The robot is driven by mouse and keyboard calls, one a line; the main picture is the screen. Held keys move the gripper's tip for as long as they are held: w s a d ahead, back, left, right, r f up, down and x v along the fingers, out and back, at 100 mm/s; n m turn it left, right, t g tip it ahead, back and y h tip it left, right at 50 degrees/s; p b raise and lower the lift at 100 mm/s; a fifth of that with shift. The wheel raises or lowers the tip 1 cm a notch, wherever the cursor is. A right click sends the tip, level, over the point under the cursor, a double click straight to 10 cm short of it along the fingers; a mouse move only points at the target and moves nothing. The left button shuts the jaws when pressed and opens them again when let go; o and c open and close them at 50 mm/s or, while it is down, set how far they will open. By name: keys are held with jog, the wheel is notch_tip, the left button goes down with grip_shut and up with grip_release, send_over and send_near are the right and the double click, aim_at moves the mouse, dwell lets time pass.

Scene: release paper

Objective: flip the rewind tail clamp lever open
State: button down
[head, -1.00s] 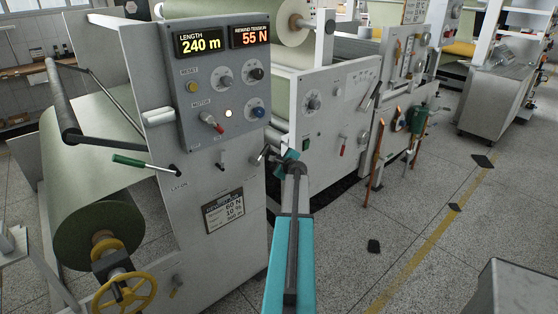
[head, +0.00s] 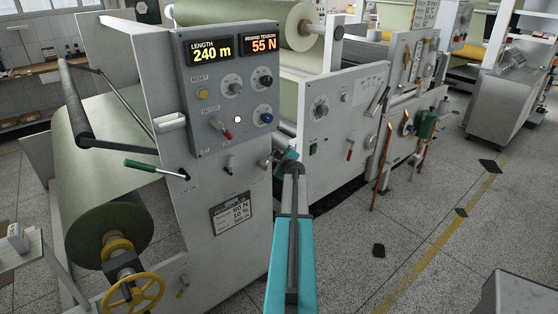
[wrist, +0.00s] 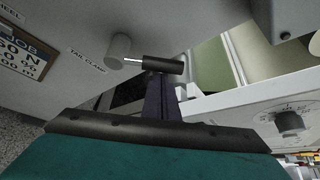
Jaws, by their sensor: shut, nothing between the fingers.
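The tail clamp lever (wrist: 163,64) shows in the wrist view as a short black grip on a thin metal rod. The rod comes out of a round grey hub (wrist: 118,50) beside the printed TAIL CLAMP label (wrist: 86,59). In the head view the lever (head: 266,162) is small, near the right edge of the machine's front panel. My gripper (wrist: 160,82) is shut and empty. Its dark fingers point at the black grip and overlap its lower edge in the wrist view; I cannot tell whether they touch. In the head view my gripper (head: 288,156) is just right of the lever.
The control box (head: 230,90) with lit displays is above the lever. A green-handled lever (head: 141,165) and a yellow handwheel (head: 135,292) are at the left. A second machine panel (head: 340,120) stands close behind my gripper.

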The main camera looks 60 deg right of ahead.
dwell(0.5)
